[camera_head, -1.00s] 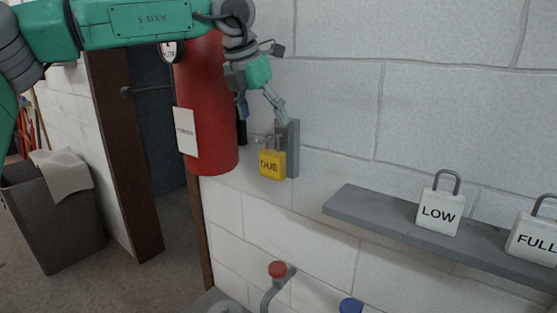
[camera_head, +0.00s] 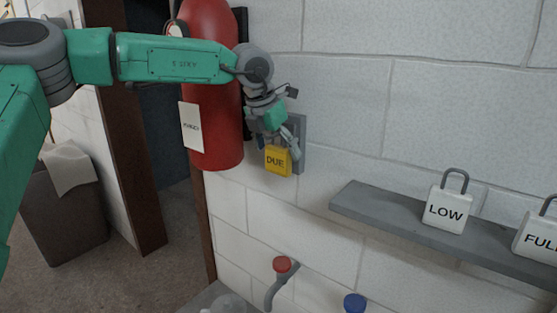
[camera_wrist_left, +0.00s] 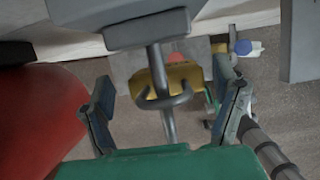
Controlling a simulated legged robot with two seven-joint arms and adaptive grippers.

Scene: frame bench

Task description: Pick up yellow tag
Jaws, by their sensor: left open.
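The yellow tag (camera_head: 278,163), marked DUE, hangs against a grey wall plate (camera_head: 300,150) beside the red extinguisher. In the left wrist view the yellow tag (camera_wrist_left: 180,74) shows from above, its grey loop around a grey peg (camera_wrist_left: 156,72). My left gripper (camera_head: 279,143) is just above the tag in the head view, covering its loop and the peg. In the left wrist view its open fingers (camera_wrist_left: 165,108) stand on either side of the loop, apart from it, with nothing held. My right gripper is in neither view.
The red fire extinguisher (camera_head: 212,95) stands close left of my gripper. A grey shelf (camera_head: 385,208) at the right holds white tags marked LOW (camera_head: 446,211) and FULL (camera_head: 538,238). A red-topped tap (camera_head: 281,266) is below. Bare wall lies above the shelf.

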